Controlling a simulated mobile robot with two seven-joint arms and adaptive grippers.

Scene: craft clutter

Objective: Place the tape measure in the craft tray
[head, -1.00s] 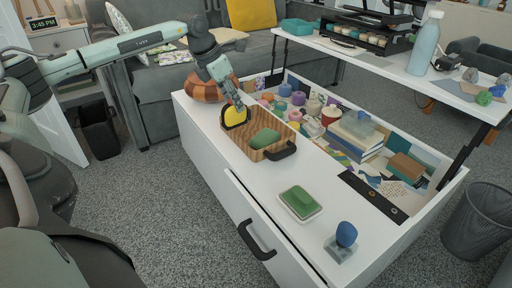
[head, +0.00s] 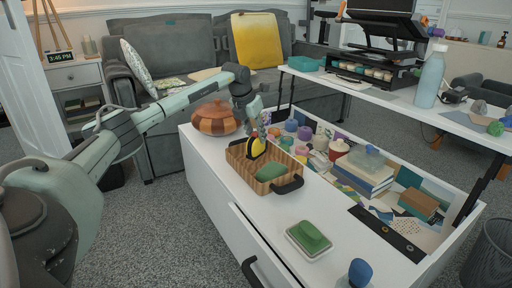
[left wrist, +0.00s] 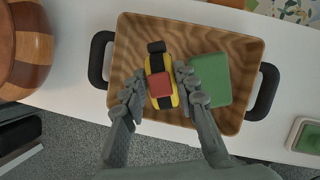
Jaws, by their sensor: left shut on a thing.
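The yellow and black tape measure (head: 256,148) is upright inside the wooden craft tray (head: 241,172), toward its far-left part. In the left wrist view the tape measure (left wrist: 160,67) shows a red patch and a black tip over the rippled tray floor (left wrist: 215,38). My left gripper (left wrist: 157,84) has its fingers on both sides of it, shut on it. In the head view the left gripper (head: 258,130) comes down from above. I cannot tell whether the tape measure touches the tray floor. My right gripper is not in view.
A green block (head: 270,172) lies in the tray, close to the right finger in the wrist view. A striped wooden pot (head: 215,118) stands left of the tray. A green dish (head: 309,238) sits nearer on the white top. Craft clutter and books (head: 358,178) fill the right.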

